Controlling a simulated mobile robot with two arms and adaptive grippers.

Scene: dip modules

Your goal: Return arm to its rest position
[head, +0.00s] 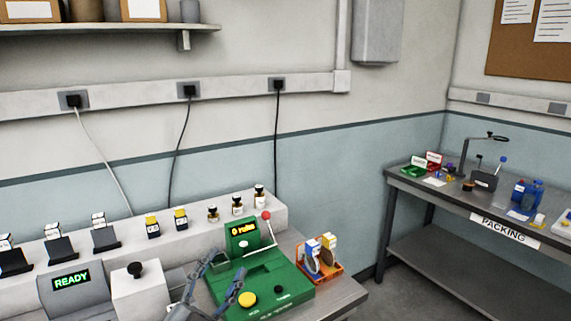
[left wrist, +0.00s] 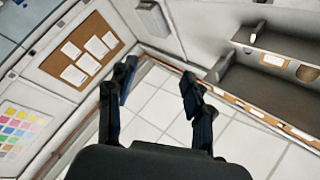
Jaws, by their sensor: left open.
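My left gripper (head: 223,275) shows at the bottom of the head view, in front of the green machine (head: 285,285). In the left wrist view its two dark fingers (left wrist: 158,88) stand wide apart with nothing between them, over a tiled floor. It is open and empty. I cannot tell from the head view whether it touches the machine. My right gripper is in neither view.
The green machine has a lit display (head: 243,231), a red-knobbed lever (head: 266,215) and a yellow button (head: 247,299). An orange bin (head: 322,275) stands at its right. A grey READY unit (head: 70,283) is at left. A packing table (head: 440,200) stands far right.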

